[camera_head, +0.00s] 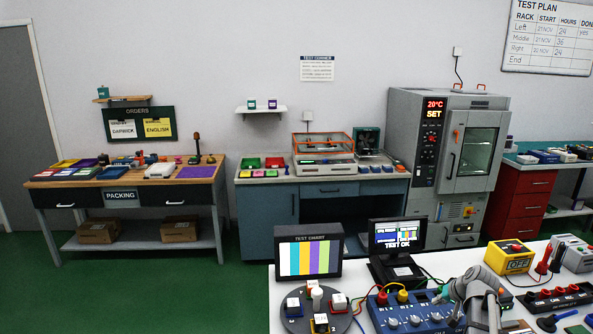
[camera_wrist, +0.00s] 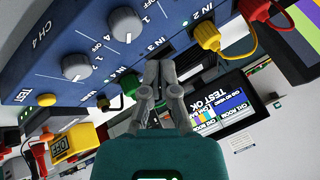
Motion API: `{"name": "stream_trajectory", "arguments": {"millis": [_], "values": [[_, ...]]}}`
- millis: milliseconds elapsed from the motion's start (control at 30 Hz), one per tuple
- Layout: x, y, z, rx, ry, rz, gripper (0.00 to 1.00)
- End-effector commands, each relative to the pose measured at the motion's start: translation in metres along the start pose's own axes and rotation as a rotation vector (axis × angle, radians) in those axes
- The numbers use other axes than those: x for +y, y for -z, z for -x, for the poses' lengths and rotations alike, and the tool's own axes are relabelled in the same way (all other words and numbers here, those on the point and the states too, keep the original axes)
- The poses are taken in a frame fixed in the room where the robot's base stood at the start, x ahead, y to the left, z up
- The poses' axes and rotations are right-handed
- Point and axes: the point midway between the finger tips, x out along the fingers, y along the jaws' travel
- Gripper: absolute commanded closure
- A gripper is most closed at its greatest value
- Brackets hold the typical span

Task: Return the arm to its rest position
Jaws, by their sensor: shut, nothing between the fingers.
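My gripper (camera_wrist: 160,75) shows in the wrist view with its two grey fingers together and nothing between them. The fingers point towards the face of a blue test box (camera_wrist: 75,40) with knobs and coloured plugs. I cannot tell whether the fingertips touch the box. In the head view my arm (camera_head: 478,290) is folded low over the white bench at the lower right, beside the blue box (camera_head: 411,316). The fingers cannot be made out clearly there.
Two screens, a test chart (camera_head: 308,257) and a "TEST OK" monitor (camera_head: 398,238), stand behind the blue box. A round turntable (camera_head: 300,325) is at left. A yellow "OFF" box (camera_head: 512,258) and red-plugged leads crowd the right. Green floor lies open beyond the bench.

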Motion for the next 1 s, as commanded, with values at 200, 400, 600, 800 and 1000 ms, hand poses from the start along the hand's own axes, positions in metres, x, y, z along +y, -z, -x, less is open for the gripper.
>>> {"name": "stream_trajectory", "arguments": {"millis": [200,400,600,800,1000], "values": [[-0.058,-0.057,-0.015,-0.127,-0.044,0.086,1.0],[-0.1,-0.106,-0.021,-0.231,-0.098,0.16,1.0],[-0.133,-0.157,-0.021,-0.324,-0.162,0.234,1.0],[-0.16,-0.205,-0.016,-0.405,-0.236,0.308,1.0],[-0.176,-0.243,-0.008,-0.46,-0.303,0.366,1.0]]}}
